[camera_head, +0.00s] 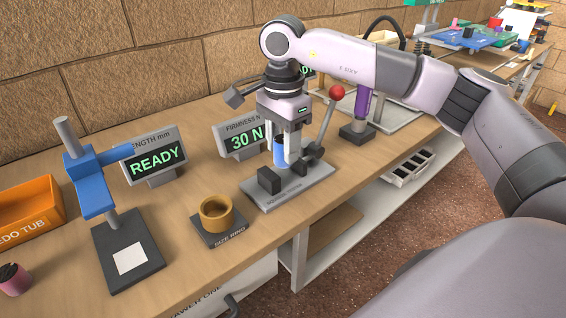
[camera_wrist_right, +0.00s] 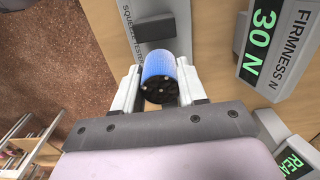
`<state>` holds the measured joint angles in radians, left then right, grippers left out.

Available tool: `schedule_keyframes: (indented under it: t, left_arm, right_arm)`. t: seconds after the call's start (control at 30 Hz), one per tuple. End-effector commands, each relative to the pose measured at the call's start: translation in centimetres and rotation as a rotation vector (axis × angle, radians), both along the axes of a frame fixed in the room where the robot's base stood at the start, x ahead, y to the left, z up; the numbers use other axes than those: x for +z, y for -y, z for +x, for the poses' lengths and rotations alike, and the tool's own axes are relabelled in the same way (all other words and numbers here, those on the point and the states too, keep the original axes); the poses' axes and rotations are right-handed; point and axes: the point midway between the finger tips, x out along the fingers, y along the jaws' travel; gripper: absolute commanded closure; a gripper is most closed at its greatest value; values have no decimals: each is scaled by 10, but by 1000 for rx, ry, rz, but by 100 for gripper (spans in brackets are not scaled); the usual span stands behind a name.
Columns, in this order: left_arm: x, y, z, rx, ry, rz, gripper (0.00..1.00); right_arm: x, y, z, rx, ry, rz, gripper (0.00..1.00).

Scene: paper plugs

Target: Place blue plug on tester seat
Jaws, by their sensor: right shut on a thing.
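My right gripper (camera_head: 284,150) is shut on the blue plug (camera_head: 280,152), which is upright between its fingers. In the right wrist view, the blue plug (camera_wrist_right: 160,75) shows a dark, speckled end between the two pale fingers. The squeeze tester (camera_head: 300,185) is a grey plate with dark blocks and a lever with a red knob. The plug is over this plate, near its dark jaw block (camera_head: 268,180). I cannot tell whether the plug touches the plate. My left gripper is not in view.
The firmness display (camera_head: 245,138) behind the tester reads 30 N. A size ring (camera_head: 216,212), a length gauge (camera_head: 90,185) and an orange redo tub (camera_head: 30,212) stand to the left. A pink plug (camera_head: 13,280) lies at the near left. The table's front edge is close to the tester.

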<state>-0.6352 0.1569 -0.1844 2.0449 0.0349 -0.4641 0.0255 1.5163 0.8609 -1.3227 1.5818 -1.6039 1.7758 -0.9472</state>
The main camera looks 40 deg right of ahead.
Motion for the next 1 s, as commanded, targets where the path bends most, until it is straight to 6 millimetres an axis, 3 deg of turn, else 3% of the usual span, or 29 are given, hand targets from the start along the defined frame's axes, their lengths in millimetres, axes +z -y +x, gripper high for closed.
schedule_keyframes:
  t: [0.33, 0.7, 0.73, 0.8, 1.0]
  left_arm:
    - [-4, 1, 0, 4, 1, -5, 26]
    - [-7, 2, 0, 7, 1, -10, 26]
    - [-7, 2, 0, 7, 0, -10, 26]
    - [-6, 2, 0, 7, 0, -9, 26]
    - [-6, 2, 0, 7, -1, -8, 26]
  right_arm:
    - [-43, 0, -1, 0, -2, 0, 88]
    - [-47, 0, 0, 0, -1, 0, 88]
    - [-47, 0, 0, 0, -1, 0, 56]
    - [-46, 0, 0, 0, -1, 0, 33]
    - [-46, 0, 0, 0, -1, 0, 33]
